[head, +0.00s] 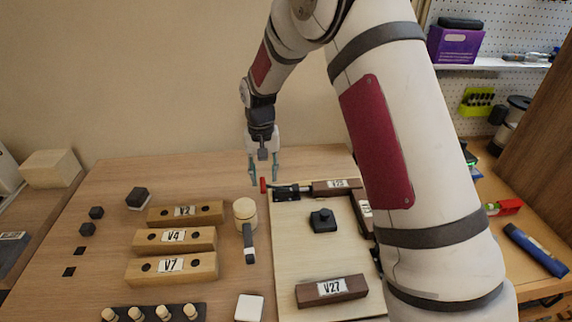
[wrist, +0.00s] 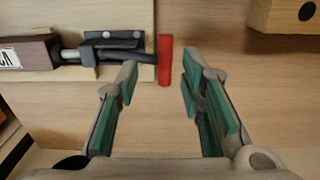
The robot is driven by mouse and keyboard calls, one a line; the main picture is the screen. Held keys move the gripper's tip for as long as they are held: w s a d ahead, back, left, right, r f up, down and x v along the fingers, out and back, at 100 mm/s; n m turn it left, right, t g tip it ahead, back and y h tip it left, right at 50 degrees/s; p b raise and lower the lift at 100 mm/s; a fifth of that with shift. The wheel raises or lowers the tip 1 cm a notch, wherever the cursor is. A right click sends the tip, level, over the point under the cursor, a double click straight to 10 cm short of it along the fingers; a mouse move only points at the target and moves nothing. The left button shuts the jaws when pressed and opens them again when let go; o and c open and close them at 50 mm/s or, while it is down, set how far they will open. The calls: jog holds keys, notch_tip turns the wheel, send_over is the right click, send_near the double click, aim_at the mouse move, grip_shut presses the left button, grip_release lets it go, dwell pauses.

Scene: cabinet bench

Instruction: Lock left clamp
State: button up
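The clamp at the left back of the light board has a dark metal body (head: 287,192), which shows in the wrist view (wrist: 112,48) beside a brown labelled block (wrist: 24,52). Its red handle tip (wrist: 165,60) sticks out past the board's edge and also shows in the head view (head: 263,186). My gripper (head: 265,177) is open and points down at this handle. In the wrist view the fingertips (wrist: 160,72) stand on either side of the red tip's near end, with visible gaps. I cannot tell the exact height between fingers and handle.
The light board (head: 290,256) carries a black knobbed piece (head: 323,220) and a brown V27 block (head: 331,290). Wooden blocks V2 (head: 160,215), V4 (head: 160,240) and V7 (head: 150,272) lie left, near a round-headed mallet (head: 246,213). My arm hides the board's right side.

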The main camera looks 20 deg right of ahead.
jog(key=shift+r+p, duration=0.55)
jog(key=shift+r, duration=2.3)
jog(key=s+d+r+n+t, duration=0.1)
jog(key=s+d+r, duration=0.1)
jog(key=s+r, duration=0.55)
jog(key=s+d+r+t, duration=0.1)
jog(key=s+d+r, duration=0.1)
jog(key=s+r, duration=0.6)
jog(key=s+d+r+t, duration=0.1)
jog(key=s, duration=0.8)
jog(key=s+d+r+n+t, duration=0.1)
jog(key=s+r+t, duration=0.1)
jog(key=s, duration=0.8)
jog(key=shift+d, duration=0.15)
